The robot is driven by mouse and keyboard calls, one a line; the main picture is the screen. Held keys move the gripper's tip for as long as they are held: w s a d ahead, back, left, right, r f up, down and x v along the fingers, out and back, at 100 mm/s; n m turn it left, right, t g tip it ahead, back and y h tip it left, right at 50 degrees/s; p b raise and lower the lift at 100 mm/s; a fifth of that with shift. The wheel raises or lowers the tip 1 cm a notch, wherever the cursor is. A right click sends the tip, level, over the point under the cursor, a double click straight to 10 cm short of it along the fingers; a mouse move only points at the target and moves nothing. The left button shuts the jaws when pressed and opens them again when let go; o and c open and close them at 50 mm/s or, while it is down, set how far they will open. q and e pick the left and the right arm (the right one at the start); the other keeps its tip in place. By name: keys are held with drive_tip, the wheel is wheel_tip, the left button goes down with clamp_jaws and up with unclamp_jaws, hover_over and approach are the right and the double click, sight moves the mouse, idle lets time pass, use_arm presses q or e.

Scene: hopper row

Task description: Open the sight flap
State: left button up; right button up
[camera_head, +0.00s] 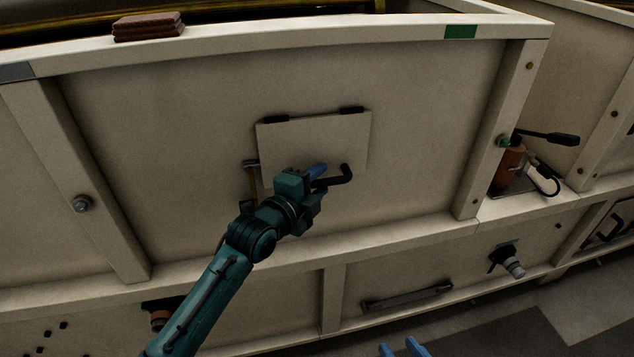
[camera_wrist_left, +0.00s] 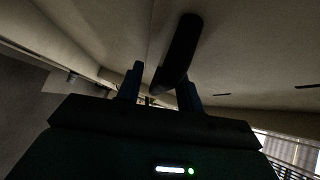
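The sight flap (camera_head: 300,140) is a pale square plate on the hopper wall, with two black hinge pieces along its top edge. It lies flat against the wall. A black bent handle (camera_head: 345,175) sticks out at its lower right; in the left wrist view the handle (camera_wrist_left: 181,48) appears between the fingers, nearer the right one. My left gripper (camera_head: 318,172) is at the flap's lower part, beside the handle. Its blue fingers (camera_wrist_left: 160,85) are apart; contact cannot be told. My right gripper (camera_head: 404,348) shows only two separated blue fingertips at the bottom edge.
A small metal latch-like piece (camera_head: 251,163) sits at the flap's left edge. Brown blocks (camera_head: 149,26) lie on the top rim. A reddish-brown bottle (camera_head: 509,165) stands on the ledge at right. A grey bar handle (camera_head: 408,297) and a protruding fitting (camera_head: 508,262) are below.

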use_arm(q)
drive_tip(key=shift+c, duration=0.6)
clamp_jaws()
